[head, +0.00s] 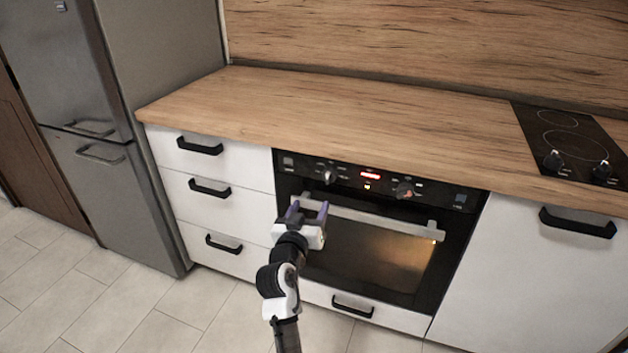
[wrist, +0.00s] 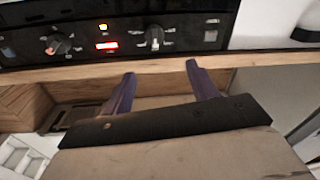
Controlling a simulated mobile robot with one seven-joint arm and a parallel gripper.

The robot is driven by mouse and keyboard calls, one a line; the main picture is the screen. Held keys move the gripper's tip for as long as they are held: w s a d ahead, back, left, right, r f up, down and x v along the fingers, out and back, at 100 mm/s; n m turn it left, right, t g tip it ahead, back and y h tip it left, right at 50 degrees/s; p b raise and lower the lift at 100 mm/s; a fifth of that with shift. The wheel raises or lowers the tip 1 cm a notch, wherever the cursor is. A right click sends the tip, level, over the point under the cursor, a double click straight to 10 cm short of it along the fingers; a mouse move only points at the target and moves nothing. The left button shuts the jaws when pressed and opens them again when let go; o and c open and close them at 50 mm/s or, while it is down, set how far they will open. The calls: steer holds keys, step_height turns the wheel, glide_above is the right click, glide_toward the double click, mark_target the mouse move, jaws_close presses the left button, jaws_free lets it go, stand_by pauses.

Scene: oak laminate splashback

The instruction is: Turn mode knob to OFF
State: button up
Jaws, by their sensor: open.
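The oven's black control panel (head: 368,180) carries two knobs with a lit red display (head: 370,175) between them. The left knob (head: 329,176) and the right knob (head: 404,190) show in the head view; the labels are too small to tell which is the mode knob. The wrist view is turned over, so the left knob (wrist: 154,38) lies right of the display there and the right knob (wrist: 57,43) lies left. My gripper (head: 309,208) is open and empty, in front of the oven below the left knob. In the wrist view its fingers (wrist: 160,70) point toward that knob, apart from it.
The oven door's handle bar (head: 370,217) runs below the panel, close to my gripper. White drawers with black handles (head: 210,188) stand left of the oven. The wooden worktop (head: 330,100) above is bare up to a black hob (head: 570,145) with two knobs.

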mark_target(328, 179)
steer(key=shift+h, duration=0.3)
steer(key=x, duration=0.4)
steer(key=p+x, duration=0.1)
steer(key=x, duration=0.4)
steer(key=f+p+x, duration=0.1)
steer(key=x, duration=0.4)
steer(key=shift+d+f, duration=0.1)
steer(key=shift+d, duration=0.3)
steer(key=c, duration=1)
